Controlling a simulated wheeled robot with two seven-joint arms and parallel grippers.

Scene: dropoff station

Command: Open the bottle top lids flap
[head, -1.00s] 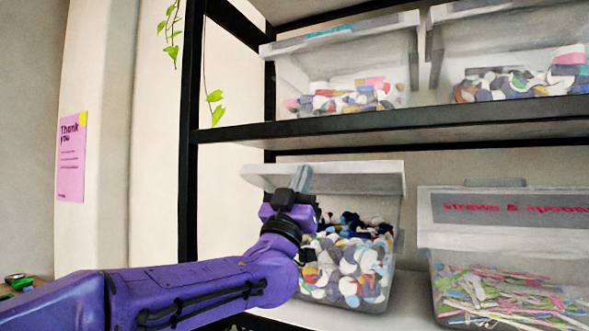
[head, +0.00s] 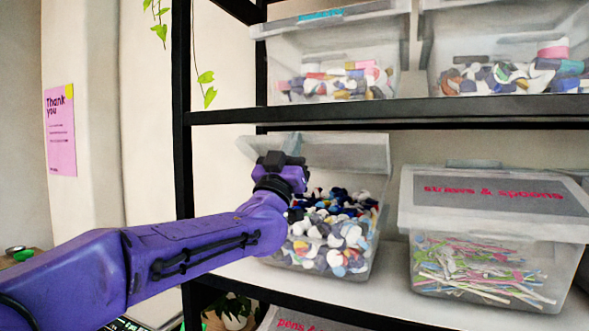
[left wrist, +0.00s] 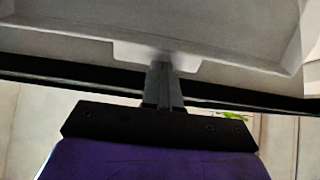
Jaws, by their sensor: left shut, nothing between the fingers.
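The bottle tops bin (head: 325,262) is a clear box full of mostly white and blue caps on the middle shelf. Its pale grey lid flap (head: 345,153) stands raised, with the caps visible below it. My left gripper (head: 280,159), on a purple arm, is at the left part of the flap. My right gripper is not in view.
A straws and spoons bin (head: 485,260) with its flap down stands at right. Two bins (head: 335,75) of caps sit on the shelf (head: 400,112) above. A black post (head: 182,140) rises left of my gripper. Another labelled bin (head: 300,322) shows below.

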